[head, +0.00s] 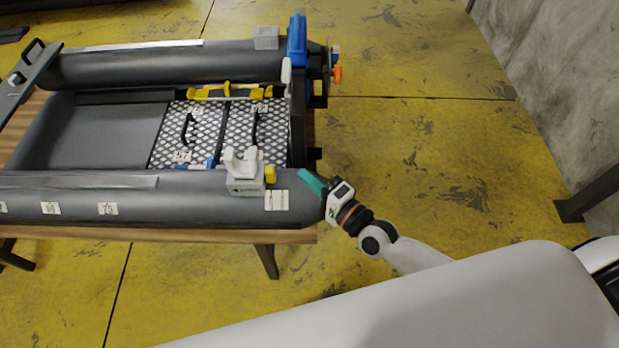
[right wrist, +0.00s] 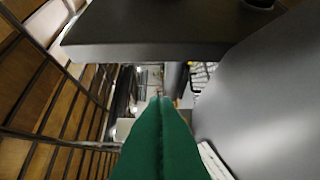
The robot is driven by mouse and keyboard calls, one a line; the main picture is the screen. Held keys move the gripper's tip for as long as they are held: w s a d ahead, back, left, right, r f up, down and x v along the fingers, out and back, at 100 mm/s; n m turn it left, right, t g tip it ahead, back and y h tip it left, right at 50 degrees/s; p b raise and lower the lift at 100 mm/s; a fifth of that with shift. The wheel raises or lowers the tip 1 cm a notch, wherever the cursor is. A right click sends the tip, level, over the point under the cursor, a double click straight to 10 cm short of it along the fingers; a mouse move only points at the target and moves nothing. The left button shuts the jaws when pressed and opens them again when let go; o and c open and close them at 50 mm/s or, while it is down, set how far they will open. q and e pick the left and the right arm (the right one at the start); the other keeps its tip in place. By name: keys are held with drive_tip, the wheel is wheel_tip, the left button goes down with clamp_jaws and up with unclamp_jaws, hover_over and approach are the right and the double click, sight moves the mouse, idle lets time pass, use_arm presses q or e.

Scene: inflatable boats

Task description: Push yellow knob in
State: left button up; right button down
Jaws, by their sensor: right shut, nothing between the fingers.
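The yellow knob (head: 270,174) sticks out of the right side of a grey oarlock block (head: 246,178) on the near tube (head: 110,195) of the inflatable boat. My right gripper (head: 303,174) has green fingers, which are shut and empty. It is just right of the knob, at the right end of the near tube, with a small gap in the picture between fingertips and knob. In the right wrist view the closed green fingers (right wrist: 160,103) point forward beside the grey tube (right wrist: 265,95). I cannot make out the knob there. My left gripper is not in view.
The boat lies on a wooden table (head: 180,234). A blue motor clamp (head: 297,40) and an orange knob (head: 337,74) are at its right end. A yellow pump-like tool (head: 225,92) lies inside. The yellow floor (head: 430,140) right of the boat is clear.

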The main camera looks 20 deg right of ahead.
drive_tip(key=v, duration=0.2)
drive_tip(key=shift+s+d+f, duration=0.15)
drive_tip(key=shift+s, duration=0.1)
drive_tip(key=shift+b+v, duration=0.7)
drive_tip(key=shift+v, duration=2.85)
drive_tip(key=s+a+f+n+g+h, duration=0.25)
drive_tip(key=a+n+g, duration=0.4)
drive_tip(key=n, duration=0.35)
drive_tip(key=s+d+f+n+g+h, duration=0.2)
drive_tip(key=s+d+n+g+h, duration=0.3)
drive_tip(key=s+d, duration=0.4)
wheel_tip(320, 180, down, 25)
drive_tip(key=d+g+h, duration=0.1)
drive_tip(key=g, duration=0.1)
use_arm(q)
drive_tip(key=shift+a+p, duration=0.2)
drive_tip(key=shift+p, duration=0.6)
use_arm(e)
drive_tip(key=s+d+f+g, duration=0.1)
drive_tip(key=s+d+f, duration=0.2)
drive_tip(key=s+f, duration=1.2)
drive_tip(key=shift+s+f, duration=0.15)
drive_tip(key=shift+s, duration=0.85)
